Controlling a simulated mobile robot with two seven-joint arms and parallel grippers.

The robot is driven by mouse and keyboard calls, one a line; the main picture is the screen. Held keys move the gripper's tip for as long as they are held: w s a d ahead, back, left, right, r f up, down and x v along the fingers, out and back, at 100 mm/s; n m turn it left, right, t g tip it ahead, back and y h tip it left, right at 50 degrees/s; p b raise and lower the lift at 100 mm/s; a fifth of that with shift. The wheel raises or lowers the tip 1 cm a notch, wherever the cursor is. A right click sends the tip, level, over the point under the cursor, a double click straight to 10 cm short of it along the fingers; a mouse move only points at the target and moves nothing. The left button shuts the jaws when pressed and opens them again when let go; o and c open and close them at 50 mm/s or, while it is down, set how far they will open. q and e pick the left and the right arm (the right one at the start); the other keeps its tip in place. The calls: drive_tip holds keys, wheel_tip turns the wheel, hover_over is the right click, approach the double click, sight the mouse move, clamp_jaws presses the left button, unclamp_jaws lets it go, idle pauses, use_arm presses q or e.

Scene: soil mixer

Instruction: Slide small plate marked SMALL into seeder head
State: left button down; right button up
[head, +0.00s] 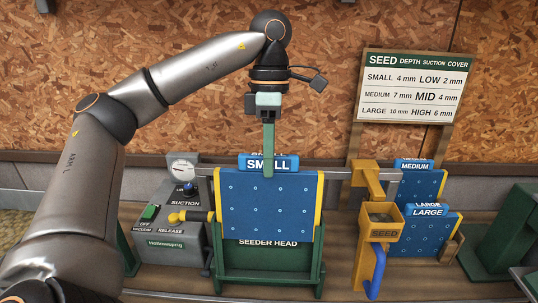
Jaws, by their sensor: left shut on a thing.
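The blue small plate (268,207) has rows of pale holes and a blue handle marked SMALL. It hangs upright in front of and above the green seeder head (262,268), its lower edge near the SEEDER HEAD lettering. Yellow strips show at the plate's sides. My left gripper (268,172) comes down from above and is shut on the SMALL handle. I cannot tell whether the plate's lower edge sits inside the seeder head's slot. My right gripper is not in view.
A grey suction box (172,228) with gauge and yellow release lever stands left. A yellow seed hopper (382,225) stands right, before the medium plate (418,183) and large plate (415,235). A seed chart (412,88) is behind. A grey rail crosses behind the small plate.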

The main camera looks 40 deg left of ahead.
sight(268, 195)
use_arm(q)
drive_tip(key=shift+s+d+f+b, duration=0.15)
drive_tip(key=shift+f+b, duration=0.65)
drive_tip(key=shift+f, duration=0.45)
drive_tip(key=shift+s+d+f+b, duration=0.15)
drive_tip(key=shift+f+b, duration=0.6)
drive_tip(key=shift+f, duration=0.25)
drive_tip(key=shift+s+d+f+b, duration=0.1)
drive_tip(key=shift+f+b, duration=0.6)
drive_tip(key=shift+f, duration=0.25)
drive_tip(key=shift+s+f+b, duration=0.1)
drive_tip(key=shift+f+b, duration=0.2)
drive_tip(key=shift+f, duration=0.2)
drive_tip(key=shift+c, duration=1.6)
unclamp_jaws()
